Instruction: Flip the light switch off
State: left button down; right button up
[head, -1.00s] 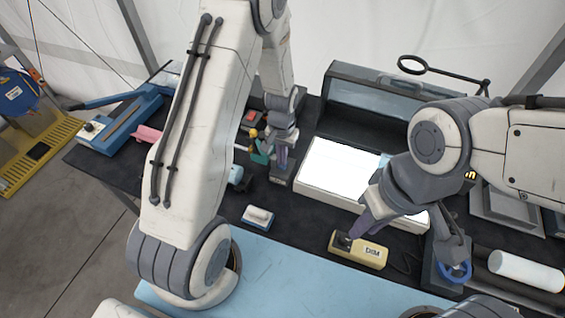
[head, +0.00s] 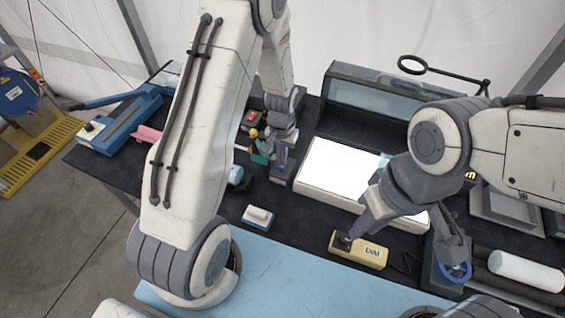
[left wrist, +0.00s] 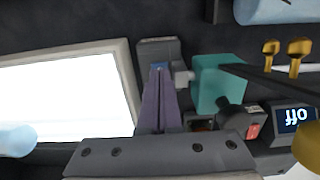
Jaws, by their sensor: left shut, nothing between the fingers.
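A small grey switch box (left wrist: 158,50) with a pale lever (left wrist: 184,78) on its side stands beside the light panel. It also shows in the head view (head: 281,177), partly covered by my left gripper. My left gripper (left wrist: 160,70) is shut and empty, its purple fingertips right over the box's edge; I cannot tell whether they touch it. It comes down from above in the head view (head: 282,158). The light panel (head: 345,168) glows bright white. My right gripper (head: 352,236) is down at the black knob of a yellow "DIM" box (head: 370,255); its fingers' opening is unclear.
A white-topped block (head: 258,216) lies at the front. A dark case (head: 375,100) stands behind the panel.

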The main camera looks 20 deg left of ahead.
aim_at(283, 167)
pick_arm(q)
jog(key=shift+f+b, duration=0.75)
jog(key=shift+f, duration=0.25)
dwell(0.8)
jog(key=shift+r, duration=0.15)
notch_tip(283, 167, up, 7)
jog(key=p, duration=0.5)
jog(key=shift+p, duration=0.4)
jog(key=shift+d, duration=0.2)
jog(key=s+d+r+m+b, duration=0.2)
jog(key=s+d+r+b, duration=0.25)
jog(key=d, duration=0.25)
jog(key=s+d+r+m+b, duration=0.2)
jog(key=s+d+r+b, duration=0.1)
jog(key=s, duration=0.6)
jog(key=s+d+r+m+h+b, duration=0.1)
jog(key=s+d+r+m+b, duration=0.1)
jog(key=s, duration=0.8)
jog(key=shift+d+r+m+b, duration=0.4)
jog(key=shift+d+r+b, duration=0.15)
jog(key=shift+d, duration=0.2)
